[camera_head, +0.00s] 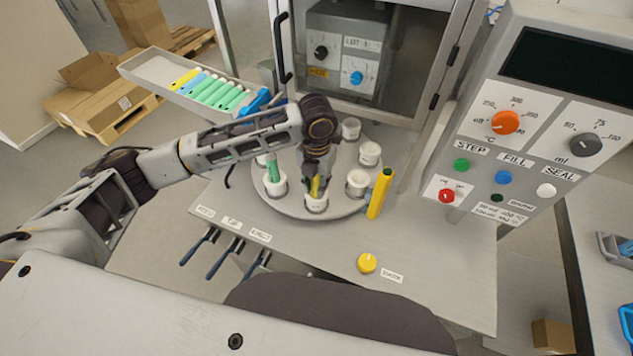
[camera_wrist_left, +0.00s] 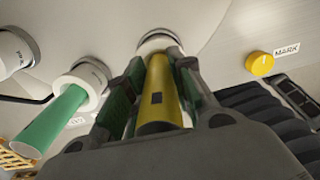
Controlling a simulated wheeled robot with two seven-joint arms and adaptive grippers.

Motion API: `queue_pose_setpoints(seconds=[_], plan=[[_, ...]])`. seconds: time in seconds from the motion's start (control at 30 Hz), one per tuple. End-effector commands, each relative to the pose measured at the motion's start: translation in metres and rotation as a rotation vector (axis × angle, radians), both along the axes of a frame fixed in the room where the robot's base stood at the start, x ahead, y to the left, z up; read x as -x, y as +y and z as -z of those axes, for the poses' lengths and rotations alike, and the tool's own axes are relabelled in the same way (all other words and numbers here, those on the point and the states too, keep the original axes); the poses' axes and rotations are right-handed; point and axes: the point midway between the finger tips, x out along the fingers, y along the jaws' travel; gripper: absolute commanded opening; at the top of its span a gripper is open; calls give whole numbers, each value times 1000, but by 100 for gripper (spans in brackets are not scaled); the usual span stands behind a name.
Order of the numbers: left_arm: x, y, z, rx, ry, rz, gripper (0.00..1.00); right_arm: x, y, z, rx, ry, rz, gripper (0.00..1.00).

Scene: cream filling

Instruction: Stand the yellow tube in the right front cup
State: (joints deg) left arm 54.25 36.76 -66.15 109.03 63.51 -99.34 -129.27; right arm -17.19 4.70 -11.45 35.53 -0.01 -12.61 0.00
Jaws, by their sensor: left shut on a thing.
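My left gripper (camera_head: 316,184) is shut on the yellow tube (camera_wrist_left: 162,95), above the front of the round turntable (camera_head: 292,209). The tube's lower end is at the mouth of a white cup (camera_head: 316,204); this cup also shows in the left wrist view (camera_wrist_left: 157,41). I cannot tell how deep the tube sits in it. In the head view the fingers hide most of the tube. A green tube (camera_head: 273,170) stands tilted in the cup (camera_head: 276,187) to the left. The cup (camera_head: 357,182) to the right looks empty. My right gripper is not in view.
A tray (camera_head: 150,68) at the upper left holds a yellow, a blue and several green tubes. A yellow post (camera_head: 380,194) stands close to the turntable's right side. A yellow knob (camera_head: 367,263) is on the front counter. A control panel (camera_head: 540,120) rises at right.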

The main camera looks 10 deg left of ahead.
Motion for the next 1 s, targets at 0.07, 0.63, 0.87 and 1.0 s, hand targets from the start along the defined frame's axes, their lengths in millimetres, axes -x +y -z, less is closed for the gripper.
queue_pose_setpoints(seconds=[0.07,0.63,0.87,1.0], plan=[[0,0,0,0,0,0,14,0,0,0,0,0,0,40],[0,0,0,0,0,0,49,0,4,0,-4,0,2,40],[0,0,-4,1,-1,0,49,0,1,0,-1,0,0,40],[0,0,-14,1,-1,0,49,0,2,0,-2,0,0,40]])
